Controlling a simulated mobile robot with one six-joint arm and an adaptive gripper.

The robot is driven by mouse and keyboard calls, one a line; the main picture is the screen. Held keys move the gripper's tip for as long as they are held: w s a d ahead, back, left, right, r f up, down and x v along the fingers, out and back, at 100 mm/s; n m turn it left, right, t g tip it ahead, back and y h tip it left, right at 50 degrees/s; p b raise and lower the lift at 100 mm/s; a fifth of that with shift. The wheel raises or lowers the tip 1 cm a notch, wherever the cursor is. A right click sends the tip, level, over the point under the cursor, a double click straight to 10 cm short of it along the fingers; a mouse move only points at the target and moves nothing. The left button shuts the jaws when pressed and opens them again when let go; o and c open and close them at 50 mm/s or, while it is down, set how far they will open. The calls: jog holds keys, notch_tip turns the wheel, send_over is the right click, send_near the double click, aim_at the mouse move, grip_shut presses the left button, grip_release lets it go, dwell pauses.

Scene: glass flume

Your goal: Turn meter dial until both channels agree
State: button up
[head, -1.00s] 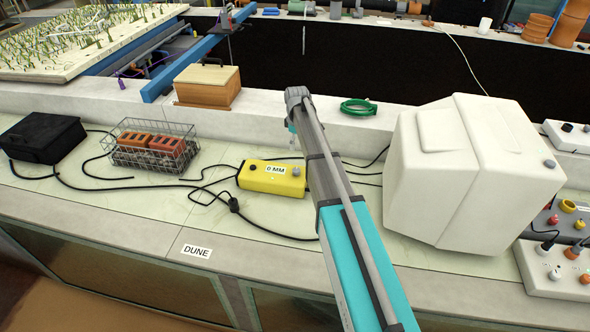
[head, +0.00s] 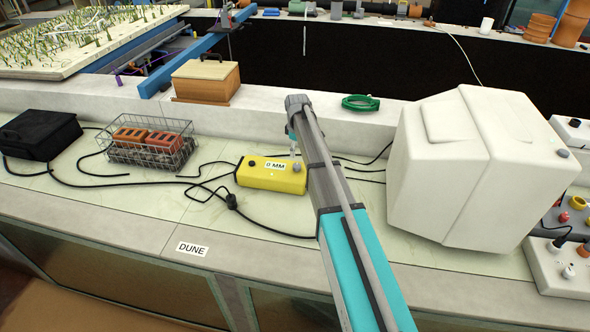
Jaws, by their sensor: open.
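The yellow meter box (head: 270,181) lies on the pale bench, with a "0 MM" label and a black knob (head: 252,163) at its left end. A small pale knob (head: 297,167) shows at its right end, beside my arm. My arm reaches over the bench from the lower right and bends down near the box's right end. Only a narrow grey part of my gripper (head: 293,149) shows beside the arm; it is open, and its fingertips are mostly hidden. I cannot tell whether it touches the box. No separate channel readings are legible.
A large white case (head: 470,170) stands right of my arm. Control boxes (head: 562,262) stand at the far right. A wire basket with orange blocks (head: 150,146), black bag (head: 40,136) and loose black cables (head: 218,190) lie left. A wooden box (head: 206,80) and green coil (head: 360,103) sit behind.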

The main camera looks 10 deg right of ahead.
aim_at(297, 165)
jog(key=shift+f+b, duration=3.55)
jog(key=shift+f, duration=0.3)
jog(key=shift+c, duration=0.3)
jog(key=c, duration=1.1)
jog(key=shift+a, duration=0.15)
grip_shut()
jog(key=shift+d, duration=0.2)
